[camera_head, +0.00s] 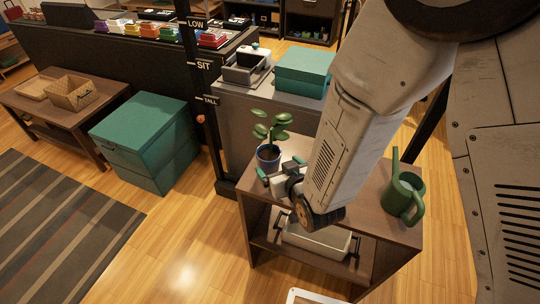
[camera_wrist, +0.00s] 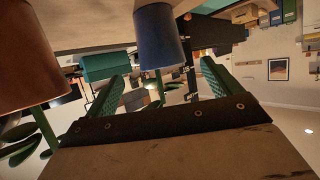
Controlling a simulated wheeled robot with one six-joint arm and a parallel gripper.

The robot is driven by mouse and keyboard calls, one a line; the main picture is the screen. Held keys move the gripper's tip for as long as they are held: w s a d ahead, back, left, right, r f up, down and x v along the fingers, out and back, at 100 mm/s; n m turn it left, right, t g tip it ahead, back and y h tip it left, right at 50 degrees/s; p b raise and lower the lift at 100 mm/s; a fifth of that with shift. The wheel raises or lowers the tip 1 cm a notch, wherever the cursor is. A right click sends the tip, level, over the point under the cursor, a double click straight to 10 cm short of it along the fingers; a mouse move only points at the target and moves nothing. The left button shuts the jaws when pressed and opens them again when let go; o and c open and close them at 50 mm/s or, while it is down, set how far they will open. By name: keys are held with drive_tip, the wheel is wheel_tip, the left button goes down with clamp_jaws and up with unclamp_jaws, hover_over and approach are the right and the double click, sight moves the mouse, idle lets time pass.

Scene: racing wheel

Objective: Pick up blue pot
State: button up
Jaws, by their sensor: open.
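The blue pot (camera_head: 268,158) with a green leafy plant (camera_head: 272,126) stands upright at the left end of a small brown table. My gripper (camera_head: 281,168) is low over the table, just to the right and near side of the pot. Its green jaws are apart. In the wrist view, which looks upside down, the blue pot (camera_wrist: 158,38) appears ahead, roughly between the open jaws (camera_wrist: 162,72). The jaws hold nothing, and a gap to the pot seems to remain. The wrist view also shows a brown pot (camera_wrist: 30,60) with leaves at the left.
A green watering can (camera_head: 403,192) stands at the table's right end. A light bin (camera_head: 315,240) sits on the shelf below. A grey cabinet with a teal box (camera_head: 305,72) stands behind. My arm hides the table's middle.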

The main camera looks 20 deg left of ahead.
sight(268, 154)
drive_tip(key=x, duration=0.8)
drive_tip(key=shift+w+a+r, duration=0.15)
drive_tip(key=shift+a+r, duration=0.1)
drive_tip(key=shift+r, duration=0.1)
drive_tip(key=c, duration=1.4)
